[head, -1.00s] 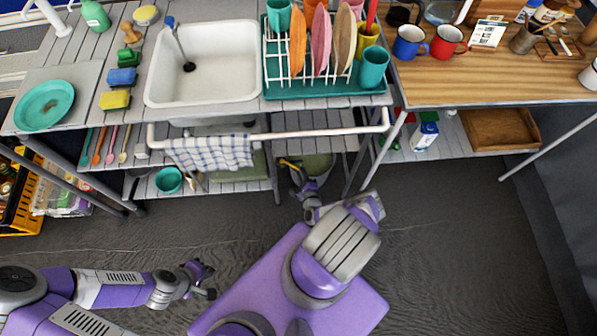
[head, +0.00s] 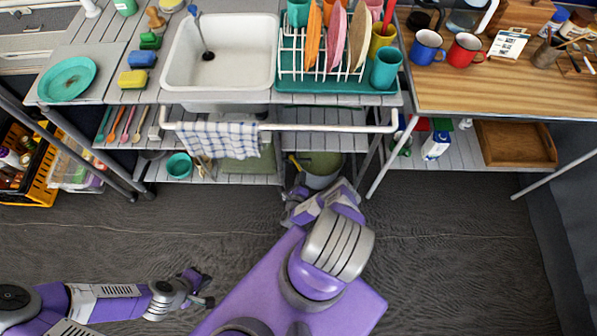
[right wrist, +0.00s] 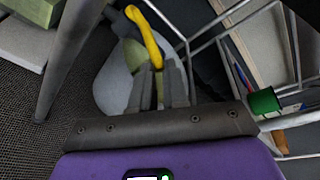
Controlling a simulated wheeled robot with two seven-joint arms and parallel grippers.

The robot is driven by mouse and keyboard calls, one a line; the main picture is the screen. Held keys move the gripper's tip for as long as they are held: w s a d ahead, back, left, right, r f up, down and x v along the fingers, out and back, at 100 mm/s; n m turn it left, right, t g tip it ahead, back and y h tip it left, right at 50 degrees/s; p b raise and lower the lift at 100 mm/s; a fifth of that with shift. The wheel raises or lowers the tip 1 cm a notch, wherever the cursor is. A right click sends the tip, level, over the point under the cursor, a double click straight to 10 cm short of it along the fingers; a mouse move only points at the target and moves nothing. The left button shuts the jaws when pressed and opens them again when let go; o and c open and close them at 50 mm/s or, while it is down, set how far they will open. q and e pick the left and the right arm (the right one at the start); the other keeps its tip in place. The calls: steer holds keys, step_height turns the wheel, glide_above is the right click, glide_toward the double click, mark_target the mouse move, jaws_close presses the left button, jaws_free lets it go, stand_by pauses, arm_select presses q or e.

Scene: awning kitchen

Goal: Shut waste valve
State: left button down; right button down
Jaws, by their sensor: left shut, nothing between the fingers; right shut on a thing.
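The waste valve's yellow lever (right wrist: 150,45) is a curved handle in the right wrist view. Its lower end sits between the fingers of my right gripper (right wrist: 158,88), which is shut on it. In the head view a small piece of the yellow lever (head: 294,161) shows under the sink counter, left of a bucket. My right gripper (head: 294,196) is low in front of it, its fingertips hard to make out. My left gripper (head: 204,288) is shut and empty over the floor at lower left, away from the valve. The valve body is not clearly visible.
A grey bucket (head: 322,172) with a greenish top stands beside the lever. A towel rail (head: 300,127) with a checked towel (head: 222,142) runs above. A metal leg (right wrist: 65,65) and a wire frame (right wrist: 230,20) flank my right gripper. Open floor (head: 450,250) lies right.

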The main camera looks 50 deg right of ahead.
steer(key=shift+w+a, duration=0.1)
steer(key=shift+w, duration=0.15)
steer(key=c, duration=1.1)
jaws_free()
steer(key=shift+s, duration=0.1)
steer(key=shift+c, duration=0.2)
step_height(320, 180, up, 10)
steer(key=p, duration=0.6)
